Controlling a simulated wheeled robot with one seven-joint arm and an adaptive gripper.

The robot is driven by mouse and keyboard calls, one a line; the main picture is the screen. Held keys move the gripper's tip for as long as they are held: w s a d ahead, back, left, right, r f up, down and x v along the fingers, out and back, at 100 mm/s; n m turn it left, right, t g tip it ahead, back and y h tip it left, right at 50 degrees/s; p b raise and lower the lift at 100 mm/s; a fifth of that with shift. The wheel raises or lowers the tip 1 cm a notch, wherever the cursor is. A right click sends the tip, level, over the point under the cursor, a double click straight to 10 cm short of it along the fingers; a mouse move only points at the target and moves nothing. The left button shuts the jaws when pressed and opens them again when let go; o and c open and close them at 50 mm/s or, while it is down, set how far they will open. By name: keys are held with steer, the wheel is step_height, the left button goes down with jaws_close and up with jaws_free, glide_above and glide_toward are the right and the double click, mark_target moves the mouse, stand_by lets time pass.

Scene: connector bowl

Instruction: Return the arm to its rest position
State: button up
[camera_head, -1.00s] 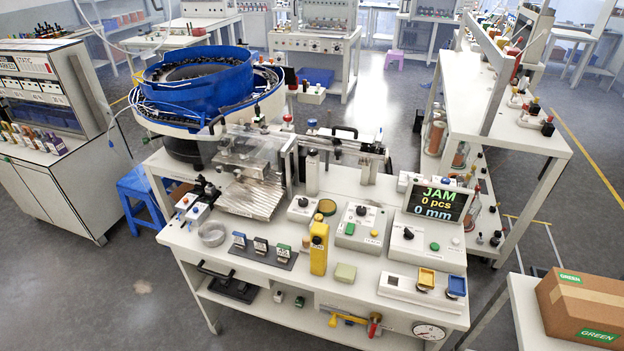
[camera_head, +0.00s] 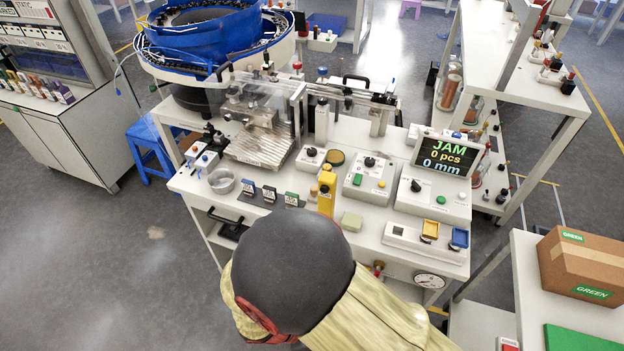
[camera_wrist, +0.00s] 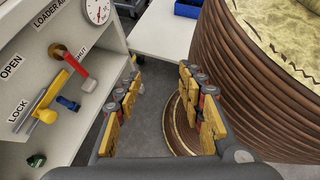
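My arm (camera_head: 370,320) rises into the bottom middle of the head view, with a large dark rounded joint and a khaki cover. It hides part of the workbench's front. My gripper is not visible in the head view. In the wrist view my gripper (camera_wrist: 162,100) is open, with its yellow-padded fingers apart and nothing between them. It points down beside the workbench's front panel (camera_wrist: 85,125), over grey floor.
The panel carries a red-handled valve (camera_wrist: 75,65), a yellow lever (camera_wrist: 38,108) and a gauge (camera_wrist: 97,10), left of my gripper. A cardboard box (camera_head: 590,265) stands right. Floor at left is clear.

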step_height(320, 180, up, 18)
steer(key=w+a+m+g+y, duration=0.1)
steer(key=w+a+m+y, duration=0.15)
steer(key=m+y, duration=0.8)
steer(key=w+d+r+m+t, duration=0.1)
steer(key=d+r+m+t, duration=0.2)
steer(key=d+r, duration=0.3)
steer(key=w+d+r+m+t+p, duration=0.1)
steer(key=d+r+m, duration=0.4)
steer(key=r, duration=0.5)
steer(key=shift+d+r+t, duration=0.35)
steer(key=shift+r+t, duration=0.05)
steer(key=shift+t, duration=0.5)
steer(key=c, duration=0.3)
